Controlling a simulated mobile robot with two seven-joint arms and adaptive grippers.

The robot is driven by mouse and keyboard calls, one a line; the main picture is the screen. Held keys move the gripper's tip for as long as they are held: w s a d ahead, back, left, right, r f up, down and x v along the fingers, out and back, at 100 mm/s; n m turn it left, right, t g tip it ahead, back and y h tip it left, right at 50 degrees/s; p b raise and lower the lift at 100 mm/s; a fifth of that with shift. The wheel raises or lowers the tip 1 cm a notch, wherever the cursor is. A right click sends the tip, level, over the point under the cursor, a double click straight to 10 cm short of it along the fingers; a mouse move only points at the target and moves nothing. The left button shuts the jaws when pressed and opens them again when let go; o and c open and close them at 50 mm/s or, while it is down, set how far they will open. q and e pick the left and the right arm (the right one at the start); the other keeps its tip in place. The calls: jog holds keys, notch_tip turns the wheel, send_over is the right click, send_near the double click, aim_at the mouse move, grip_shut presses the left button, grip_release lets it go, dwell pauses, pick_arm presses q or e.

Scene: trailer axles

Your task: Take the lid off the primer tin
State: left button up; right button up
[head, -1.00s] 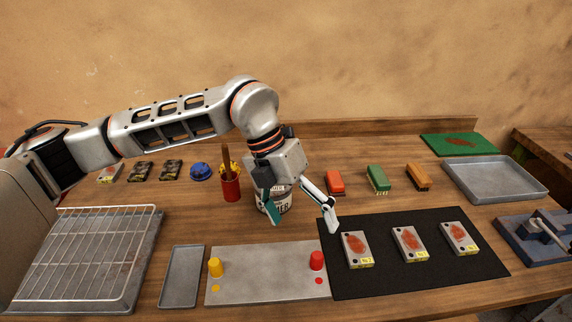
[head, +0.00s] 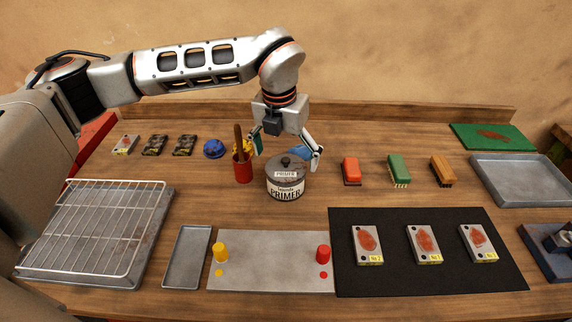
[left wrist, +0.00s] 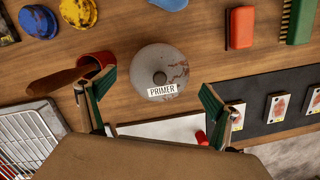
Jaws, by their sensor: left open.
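The primer tin (head: 285,188) stands upright on the bench in the middle of the head view, with a PRIMER label on its side. Its round grey lid (head: 286,163) has a dark knob and rusty patches, and sits on the tin. In the left wrist view the lid (left wrist: 160,66) shows from above, with its knob between and beyond the fingers. My left gripper (head: 287,153) is open and empty, above and behind the tin in the head view, apart from the lid. My right gripper is not in view.
A red cup (head: 243,170) with a brown handle in it stands just left of the tin. Red (head: 351,171), green (head: 398,170) and orange (head: 442,170) brushes stand to the right. A grey plate (head: 270,275) with yellow and red knobs lies in front, beside a black mat (head: 430,275).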

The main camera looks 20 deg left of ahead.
pick_arm(q)
jog(key=shift+w+f, duration=0.1)
jog(key=shift+f, duration=0.55)
jog(key=c, duration=2.2)
jog(key=shift+f, duration=0.1)
grip_shut()
